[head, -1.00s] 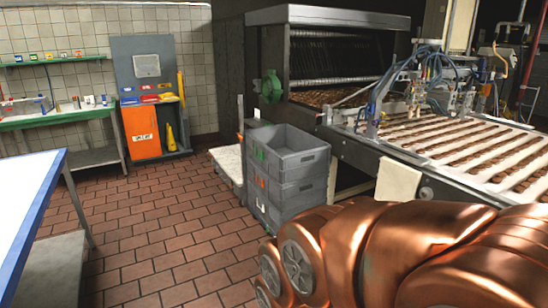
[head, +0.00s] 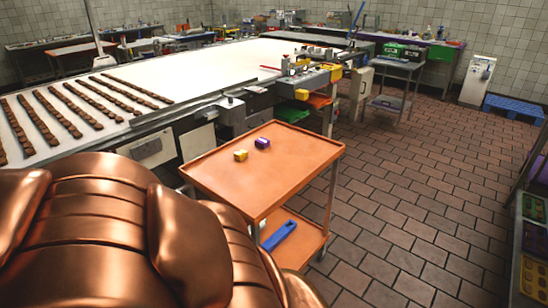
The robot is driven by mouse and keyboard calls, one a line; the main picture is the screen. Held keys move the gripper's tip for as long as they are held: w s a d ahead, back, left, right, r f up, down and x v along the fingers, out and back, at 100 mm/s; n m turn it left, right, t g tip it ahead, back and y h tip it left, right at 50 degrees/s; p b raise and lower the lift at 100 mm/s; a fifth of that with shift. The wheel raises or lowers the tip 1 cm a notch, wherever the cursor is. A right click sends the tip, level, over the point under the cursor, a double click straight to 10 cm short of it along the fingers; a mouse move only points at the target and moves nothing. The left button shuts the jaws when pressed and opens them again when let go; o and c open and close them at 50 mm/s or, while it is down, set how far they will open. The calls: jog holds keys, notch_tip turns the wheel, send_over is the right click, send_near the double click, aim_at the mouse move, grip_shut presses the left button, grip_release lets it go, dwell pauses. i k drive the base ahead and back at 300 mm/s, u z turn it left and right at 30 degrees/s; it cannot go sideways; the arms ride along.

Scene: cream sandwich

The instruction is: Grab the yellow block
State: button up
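The yellow block (head: 240,155) lies on the top shelf of an orange cart (head: 290,160), near the middle of the head view. A small purple block (head: 262,143) lies close by, a little to the right and farther back. My copper-coloured arm fills the lower left and its links reach toward the cart's near side. My gripper does not show in this view, so its place relative to the yellow block is hidden.
The cart's lower shelf holds a blue object (head: 280,236). A long conveyor (head: 235,62) with rows of brown biscuits stands behind and left of the cart. The tiled floor (head: 420,200) to the right is clear. Coloured trays (head: 534,238) sit at the far right edge.

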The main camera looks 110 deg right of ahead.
aim_at(241, 155)
jog(key=z, duration=2.55)
jog(key=i, duration=2.2)
jog(key=z, duration=0.3)
